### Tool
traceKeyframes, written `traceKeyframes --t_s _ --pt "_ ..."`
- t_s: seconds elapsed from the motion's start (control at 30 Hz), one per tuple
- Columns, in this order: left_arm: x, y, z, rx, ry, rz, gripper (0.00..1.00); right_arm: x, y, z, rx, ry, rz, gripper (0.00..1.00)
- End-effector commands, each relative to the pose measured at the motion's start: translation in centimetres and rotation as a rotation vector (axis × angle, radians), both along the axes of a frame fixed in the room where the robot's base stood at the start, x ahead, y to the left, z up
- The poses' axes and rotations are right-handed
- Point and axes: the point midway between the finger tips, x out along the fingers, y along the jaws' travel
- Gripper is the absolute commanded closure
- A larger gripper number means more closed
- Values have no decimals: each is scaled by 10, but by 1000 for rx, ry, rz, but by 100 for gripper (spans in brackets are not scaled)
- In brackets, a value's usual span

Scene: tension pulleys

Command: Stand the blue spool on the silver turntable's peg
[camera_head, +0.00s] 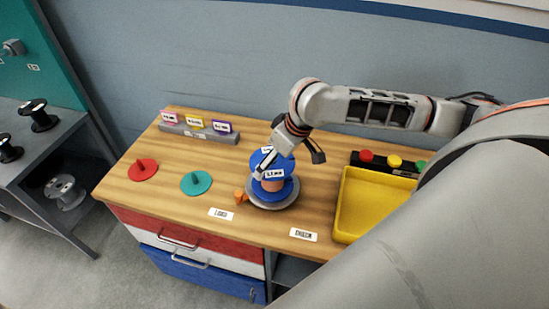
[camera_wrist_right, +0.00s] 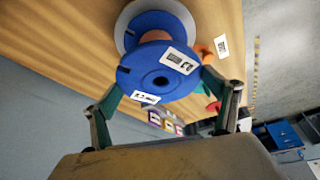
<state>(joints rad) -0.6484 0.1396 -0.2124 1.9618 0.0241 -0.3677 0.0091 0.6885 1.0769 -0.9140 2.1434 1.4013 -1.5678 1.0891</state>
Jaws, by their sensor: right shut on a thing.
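The blue spool (camera_head: 274,187), with blue flanges, an orange-brown core and white labels, is upright at the silver turntable (camera_head: 270,205). My right gripper (camera_head: 283,160) reaches down from above and is shut on the blue spool. In the right wrist view the fingers (camera_wrist_right: 162,82) lie on either side of the spool's upper flange (camera_wrist_right: 150,88). The silver turntable (camera_wrist_right: 123,28) shows as a pale rim behind the lower flange. The peg is hidden by the spool, and I cannot tell whether the spool rests fully on the turntable. My left gripper is out of view.
An orange pointer (camera_head: 240,197) sits beside the turntable. Teal (camera_head: 196,183) and red (camera_head: 143,169) peg discs lie to the left. A yellow tray (camera_head: 375,205) and a coloured button box (camera_head: 385,163) are on the right. A grey block with labelled cards (camera_head: 199,131) stands behind.

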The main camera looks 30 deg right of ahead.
Motion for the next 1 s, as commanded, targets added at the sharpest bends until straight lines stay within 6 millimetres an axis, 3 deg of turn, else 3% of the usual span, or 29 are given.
traceKeyframes --t_s 0.33,0.37,0.4,0.73,1.0 --pt "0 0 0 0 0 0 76 -1 0 -2 1 1 0 69" --pt "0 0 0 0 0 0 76 -1 1 -2 0 2 0 6" --pt "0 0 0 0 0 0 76 -1 1 -2 0 2 0 0" --pt "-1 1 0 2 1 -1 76 -2 0 1 -1 2 1 0" --pt "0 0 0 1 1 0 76 -16 -6 42 -2 -3 0 0"
